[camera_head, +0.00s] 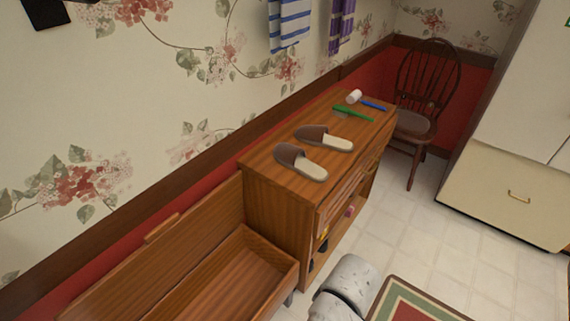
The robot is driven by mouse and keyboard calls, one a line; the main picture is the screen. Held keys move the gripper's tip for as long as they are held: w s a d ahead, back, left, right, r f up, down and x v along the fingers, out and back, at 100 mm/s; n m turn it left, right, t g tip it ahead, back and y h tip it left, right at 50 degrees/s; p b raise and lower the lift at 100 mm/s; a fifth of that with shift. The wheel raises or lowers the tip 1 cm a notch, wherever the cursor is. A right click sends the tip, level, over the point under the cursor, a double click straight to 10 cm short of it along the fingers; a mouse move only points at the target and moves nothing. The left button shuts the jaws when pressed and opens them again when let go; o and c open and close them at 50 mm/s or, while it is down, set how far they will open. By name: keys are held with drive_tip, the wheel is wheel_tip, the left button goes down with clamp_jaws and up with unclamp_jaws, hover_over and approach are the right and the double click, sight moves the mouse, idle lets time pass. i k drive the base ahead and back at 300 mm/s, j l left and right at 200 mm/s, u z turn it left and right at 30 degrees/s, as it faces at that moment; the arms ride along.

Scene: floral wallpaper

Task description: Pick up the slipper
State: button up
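Two brown slippers with cream insoles lie side by side on top of a wooden cabinet (262,180). The nearer slipper (312,170) lies close to the cabinet's front left part. The farther slipper (338,143) lies just behind it, toward the middle of the top. Both have their brown toe covers to the left and their open heels to the right. A white rounded part of my arm (350,280) shows at the bottom, in front of the cabinet. My gripper is not visible in this view.
A green brush (352,113) and a white-and-blue tool (357,98) lie farther back on the cabinet top. An open wooden chest (270,254) adjoins the cabinet's left. A dark chair (424,90) stands behind. Tiled floor (430,225) is clear on the right, near a rug (410,300).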

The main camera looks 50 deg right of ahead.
sight(293, 157)
drive_tip(key=l+u, duration=0.1)
drive_tip(key=u, duration=0.2)
drive_tip(key=l+u, duration=0.35)
drive_tip(key=l, duration=0.2)
drive_tip(key=k+l+u, duration=0.1)
drive_tip(key=l+u, duration=0.2)
drive_tip(key=l, duration=0.25)
